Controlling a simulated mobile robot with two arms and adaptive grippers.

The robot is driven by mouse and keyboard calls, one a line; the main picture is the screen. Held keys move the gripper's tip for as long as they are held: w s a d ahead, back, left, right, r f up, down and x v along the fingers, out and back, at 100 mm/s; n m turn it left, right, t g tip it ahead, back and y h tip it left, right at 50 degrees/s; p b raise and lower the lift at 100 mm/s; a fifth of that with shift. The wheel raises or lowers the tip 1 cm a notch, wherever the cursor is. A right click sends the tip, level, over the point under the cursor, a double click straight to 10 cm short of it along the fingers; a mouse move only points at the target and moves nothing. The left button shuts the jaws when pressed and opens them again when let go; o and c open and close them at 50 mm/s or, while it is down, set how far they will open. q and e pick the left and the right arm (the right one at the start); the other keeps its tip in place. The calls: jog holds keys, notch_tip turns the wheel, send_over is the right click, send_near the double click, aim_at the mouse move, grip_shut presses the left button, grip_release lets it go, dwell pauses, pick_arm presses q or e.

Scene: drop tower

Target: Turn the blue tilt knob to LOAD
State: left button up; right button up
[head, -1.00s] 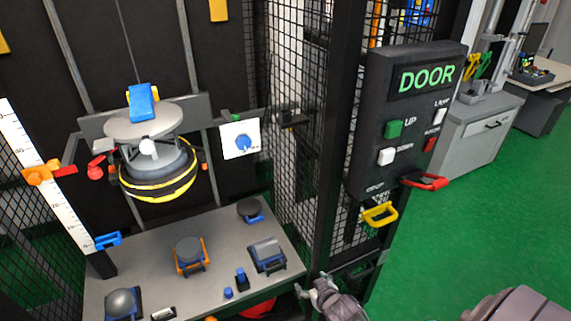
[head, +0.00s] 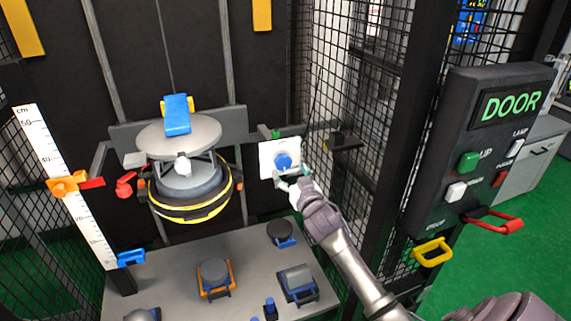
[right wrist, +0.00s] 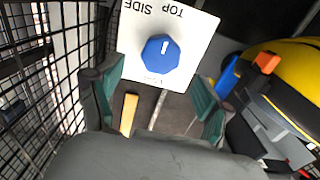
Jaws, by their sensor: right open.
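The blue tilt knob (head: 284,161) sits on a white plate (head: 268,153) at the right end of the grey crossbar in the head view. In the right wrist view the octagonal knob (right wrist: 160,54) shows a white pointer mark aimed upward in the picture, toward the upside-down TOP and SIDE labels. A faint label shows below the knob there, too pale to read surely. My right gripper (right wrist: 155,95) is open and empty, its green-padded fingers apart, short of the knob. In the head view this gripper (head: 293,181) is just below the knob. My left gripper is not in view.
A round drop carriage (head: 190,190) with a yellow-black band hangs left of the plate. A base table (head: 180,265) with several small fixtures lies below. Mesh walls (head: 365,100) and a dark DOOR control panel (head: 480,140) stand to the right.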

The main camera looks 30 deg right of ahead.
aim_at(284, 163)
jog(key=shift+x, duration=2.2)
jog(key=shift+c, duration=0.2)
jog(key=c, duration=1.1)
